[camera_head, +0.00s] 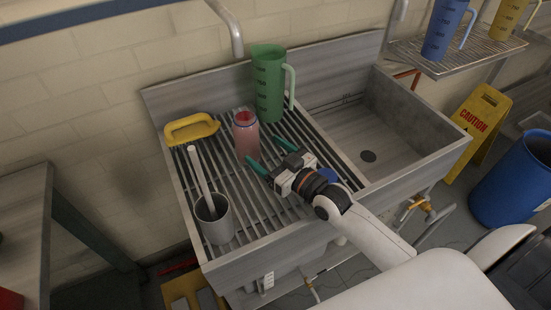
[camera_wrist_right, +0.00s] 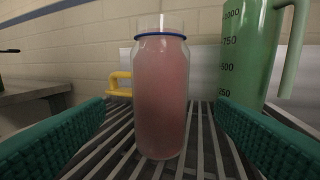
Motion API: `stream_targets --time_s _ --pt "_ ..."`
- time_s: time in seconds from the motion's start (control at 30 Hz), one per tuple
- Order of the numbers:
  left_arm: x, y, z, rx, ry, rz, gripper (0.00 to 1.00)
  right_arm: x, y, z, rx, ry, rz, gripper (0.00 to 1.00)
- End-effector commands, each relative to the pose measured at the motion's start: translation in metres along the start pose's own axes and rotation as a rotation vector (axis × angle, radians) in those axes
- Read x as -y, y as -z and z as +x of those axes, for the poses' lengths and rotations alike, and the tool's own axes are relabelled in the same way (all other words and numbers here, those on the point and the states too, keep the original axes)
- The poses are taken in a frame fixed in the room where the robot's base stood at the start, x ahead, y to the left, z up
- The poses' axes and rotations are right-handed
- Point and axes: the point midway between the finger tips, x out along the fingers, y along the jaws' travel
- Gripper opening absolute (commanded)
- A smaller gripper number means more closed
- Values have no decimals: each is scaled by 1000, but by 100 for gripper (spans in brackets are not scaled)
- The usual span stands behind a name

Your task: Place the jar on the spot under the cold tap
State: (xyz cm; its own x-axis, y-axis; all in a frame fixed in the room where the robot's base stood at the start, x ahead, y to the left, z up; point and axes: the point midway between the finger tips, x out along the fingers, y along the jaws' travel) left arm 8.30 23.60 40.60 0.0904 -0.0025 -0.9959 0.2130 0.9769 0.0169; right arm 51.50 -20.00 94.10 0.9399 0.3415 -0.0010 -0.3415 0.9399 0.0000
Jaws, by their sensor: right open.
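The pinkish-red jar (camera_head: 246,135) with a blue ring near its top stands upright on the slatted rack on the left side of the sink unit. It also fills the middle of the right wrist view (camera_wrist_right: 161,95). My right gripper (camera_head: 269,154) is open and low over the slats, with its green fingertips spread towards the jar. In the wrist view the jar is lined up between the fingers, with gaps on both sides. A grey tap pipe (camera_head: 237,42) comes down behind the rack. I cannot tell which tap is cold. My left gripper is out of view.
A green measuring jug (camera_head: 268,85) stands close behind the jar. A yellow-handled tool (camera_head: 191,128) and a grey cup (camera_head: 214,222) holding a pale rod are on the rack's left. The basin (camera_head: 390,140) at right is empty. Blue and yellow jugs stand on the upper-right shelf (camera_head: 465,56).

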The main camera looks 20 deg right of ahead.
Motion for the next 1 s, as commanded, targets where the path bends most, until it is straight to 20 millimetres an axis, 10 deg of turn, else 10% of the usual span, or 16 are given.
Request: stream_targets --time_s 0.77,1.0 --pt "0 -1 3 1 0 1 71 0 -1 -26 1 1 0 79" --pt "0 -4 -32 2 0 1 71 0 -36 -26 1 1 0 79"
